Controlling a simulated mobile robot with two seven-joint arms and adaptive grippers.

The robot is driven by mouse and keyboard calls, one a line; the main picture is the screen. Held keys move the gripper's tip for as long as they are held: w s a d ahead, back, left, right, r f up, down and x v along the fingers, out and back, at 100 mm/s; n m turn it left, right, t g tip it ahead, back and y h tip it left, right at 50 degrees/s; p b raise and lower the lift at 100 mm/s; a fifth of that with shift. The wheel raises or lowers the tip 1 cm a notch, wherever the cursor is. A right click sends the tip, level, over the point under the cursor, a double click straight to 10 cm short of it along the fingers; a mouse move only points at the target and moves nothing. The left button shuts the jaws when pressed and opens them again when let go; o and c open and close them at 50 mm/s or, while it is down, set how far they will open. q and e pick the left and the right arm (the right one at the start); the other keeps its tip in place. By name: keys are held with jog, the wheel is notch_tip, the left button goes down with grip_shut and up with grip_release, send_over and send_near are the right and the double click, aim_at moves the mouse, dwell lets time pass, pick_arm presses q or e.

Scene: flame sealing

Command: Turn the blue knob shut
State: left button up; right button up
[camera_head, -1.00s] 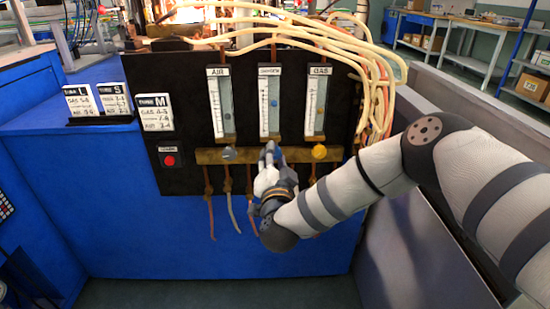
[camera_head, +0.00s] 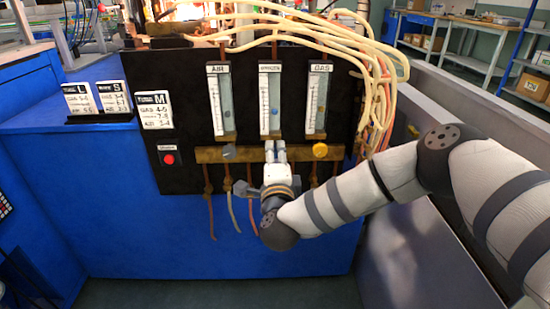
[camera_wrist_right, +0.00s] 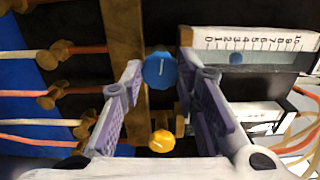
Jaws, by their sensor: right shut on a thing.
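The blue knob (camera_wrist_right: 160,70) shows in the right wrist view, between the two fingertips of my right gripper (camera_wrist_right: 160,78). The fingers are shut on the knob from both sides. In the head view my right gripper (camera_head: 275,148) reaches up to the brass bar (camera_head: 236,155) under the middle gauge (camera_head: 269,100), and it hides the blue knob there. The middle gauge has a blue float low in its tube. My left gripper is not in view.
A grey knob (camera_head: 228,152) sits left of my gripper and a yellow knob (camera_head: 320,150) right of it. A red button (camera_head: 169,159) is at the panel's left. Hoses (camera_head: 229,205) hang below the bar. Pale tubes (camera_head: 375,90) run over the panel's right side.

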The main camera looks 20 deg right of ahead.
jog(key=shift+a+m, duration=0.1)
jog(key=shift+m, duration=0.6)
jog(key=o, duration=1.2)
jog(key=shift+c, duration=0.2)
jog(key=v, duration=1.2)
